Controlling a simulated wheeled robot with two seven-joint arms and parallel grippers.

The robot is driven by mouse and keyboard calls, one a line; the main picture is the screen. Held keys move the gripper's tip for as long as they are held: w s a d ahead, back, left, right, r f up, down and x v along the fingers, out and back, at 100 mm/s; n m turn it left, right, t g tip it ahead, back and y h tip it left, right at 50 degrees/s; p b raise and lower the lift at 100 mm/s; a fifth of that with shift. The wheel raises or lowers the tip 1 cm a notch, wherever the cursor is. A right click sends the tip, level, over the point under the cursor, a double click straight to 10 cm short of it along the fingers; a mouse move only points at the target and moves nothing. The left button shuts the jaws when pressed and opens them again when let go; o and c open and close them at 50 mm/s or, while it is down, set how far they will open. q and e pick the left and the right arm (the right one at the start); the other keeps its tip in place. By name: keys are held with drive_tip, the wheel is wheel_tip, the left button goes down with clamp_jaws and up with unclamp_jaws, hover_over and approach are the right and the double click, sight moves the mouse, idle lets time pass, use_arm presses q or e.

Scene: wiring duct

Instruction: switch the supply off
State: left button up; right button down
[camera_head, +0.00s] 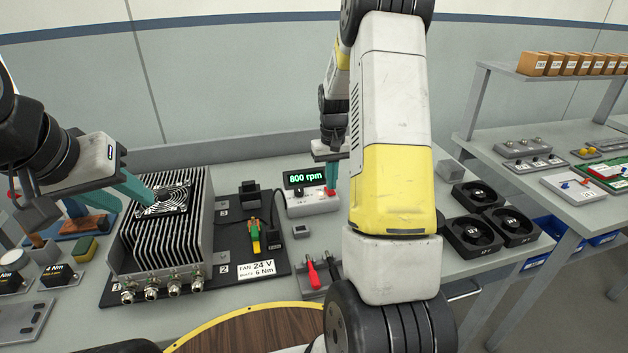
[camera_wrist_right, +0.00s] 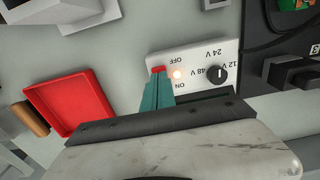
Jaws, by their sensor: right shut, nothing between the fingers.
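The supply is a small white box (camera_head: 308,203) on the bench, with a red switch, in the head view partly behind my right gripper. In the right wrist view the supply (camera_wrist_right: 197,62) shows OFF and ON marks, a glowing lamp (camera_wrist_right: 177,74) and a black voltage knob (camera_wrist_right: 216,75). My right gripper (camera_head: 331,190) is shut and empty. Its teal fingertips (camera_wrist_right: 158,80) are at the red switch (camera_wrist_right: 158,69) and partly cover it; I cannot tell if they touch. A display (camera_head: 305,178) reads 800 rpm. My left gripper (camera_head: 117,207) is open, one finger beside the fan (camera_head: 163,198) on the finned heatsink.
The finned heatsink (camera_head: 160,235) stands on a black plate left of the supply. Red and black probes (camera_head: 314,273) lie in front. Several black fans (camera_head: 472,233) sit at the right. A red tray (camera_wrist_right: 72,104) shows near the supply in the right wrist view.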

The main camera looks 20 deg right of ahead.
drive_tip(key=shift+f, duration=0.7)
idle(0.3)
drive_tip(key=shift+r, duration=3.5)
drive_tip(key=shift+r, duration=0.15)
drive_tip(key=s+a+r+t+y, duration=0.1)
drive_tip(key=s+a+r+t, duration=0.1)
drive_tip(key=s+a+r, duration=0.35)
drive_tip(key=s+a+r+t, duration=0.1)
drive_tip(key=s+a+r, duration=0.2)
drive_tip(key=s+r, duration=0.4)
drive_tip(key=s+a+r+t, duration=0.1)
drive_tip(key=s+a+r, duration=0.1)
drive_tip(key=s, duration=0.4)
drive_tip(key=s+a+r+n+t+y, duration=0.1)
drive_tip(key=s+a+r+t, duration=0.1)
drive_tip(key=s, duration=0.5)
drive_tip(key=shift+s+a, duration=0.15)
drive_tip(key=shift+a, duration=0.65)
